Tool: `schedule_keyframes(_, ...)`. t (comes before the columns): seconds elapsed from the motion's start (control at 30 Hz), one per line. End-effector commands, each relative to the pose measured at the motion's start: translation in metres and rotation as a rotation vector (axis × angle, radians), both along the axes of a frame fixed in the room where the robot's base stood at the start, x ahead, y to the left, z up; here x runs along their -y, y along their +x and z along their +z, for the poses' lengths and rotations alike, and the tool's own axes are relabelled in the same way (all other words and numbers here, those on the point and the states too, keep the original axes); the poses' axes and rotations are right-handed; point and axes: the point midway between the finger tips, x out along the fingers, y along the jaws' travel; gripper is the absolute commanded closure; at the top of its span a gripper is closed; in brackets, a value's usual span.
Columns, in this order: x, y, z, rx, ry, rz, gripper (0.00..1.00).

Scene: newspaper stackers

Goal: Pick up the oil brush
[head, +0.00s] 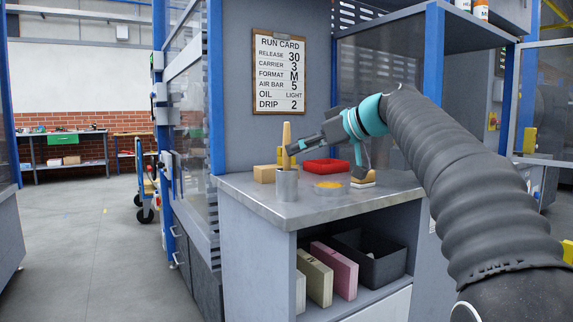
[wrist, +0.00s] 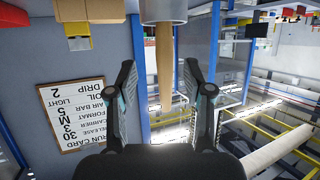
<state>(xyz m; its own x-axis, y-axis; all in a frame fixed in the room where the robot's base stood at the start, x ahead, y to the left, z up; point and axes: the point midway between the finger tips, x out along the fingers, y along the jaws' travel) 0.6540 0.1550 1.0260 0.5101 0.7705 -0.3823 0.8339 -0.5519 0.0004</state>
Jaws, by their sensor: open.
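The oil brush (head: 286,140) stands upright with its pale wooden handle up in a metal cup (head: 286,186) near the counter's front left; its lower end is hidden in the cup. My gripper (head: 292,148) reaches in from the right at the handle's height. In the wrist view, which looks upside down, the handle (wrist: 164,48) hangs from the cup (wrist: 163,9) and shows between the two spread fingers of my gripper (wrist: 158,68). The gripper is open; I cannot tell whether a finger touches the handle.
The grey counter (head: 240,190) also bears a wooden block (head: 265,174), a red tray (head: 335,164), a round dish (head: 330,189) with yellow contents and a tan-and-black item (head: 363,181). A run card (head: 279,72) hangs on the wall behind. Coloured slabs and a dark bin (head: 385,265) fill the shelf below.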

Motion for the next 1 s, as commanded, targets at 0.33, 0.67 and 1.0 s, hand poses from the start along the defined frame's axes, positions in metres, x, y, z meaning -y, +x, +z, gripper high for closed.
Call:
schedule_keyframes(0.33, -0.037, 0.017, -0.017, -0.001, 0.0, 0.002, 0.49)
schedule_keyframes(0.67, -0.038, 0.018, -0.017, -0.001, -0.001, 0.0, 0.74)
schedule_keyframes(1.0, -0.038, 0.018, -0.017, -0.001, -0.001, 0.0, 1.0)
